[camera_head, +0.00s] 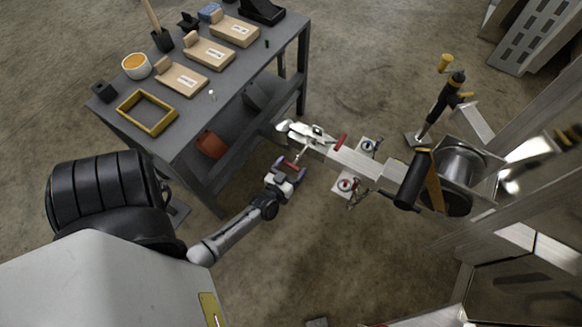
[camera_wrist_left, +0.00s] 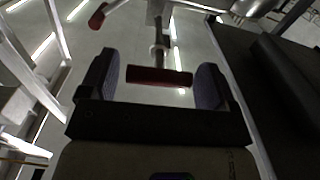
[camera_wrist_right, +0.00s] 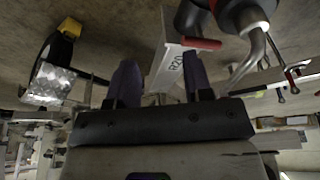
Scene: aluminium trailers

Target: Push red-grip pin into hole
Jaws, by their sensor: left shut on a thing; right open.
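The red-grip pin (camera_head: 291,164) is between the purple fingertips of my left gripper (camera_head: 288,169), just below the silver coupler (camera_head: 299,132) at the end of the trailer tongue. In the left wrist view, my left gripper (camera_wrist_left: 157,82) is shut on the red crosswise grip (camera_wrist_left: 160,75). The metal shaft (camera_wrist_left: 158,45) runs away from the grip toward the coupler. I cannot tell whether its tip is in the hole. In the right wrist view, my right gripper (camera_wrist_right: 152,85) is open and empty, facing the tongue (camera_wrist_right: 166,68).
Another red handle (camera_head: 341,140) sticks out beside the tongue; it also shows in the right wrist view (camera_wrist_right: 201,43). A jack (camera_head: 437,110) with a yellow handle stands beyond. A grey workbench (camera_head: 235,82) with wooden blocks is at upper left. Open floor lies below the tongue.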

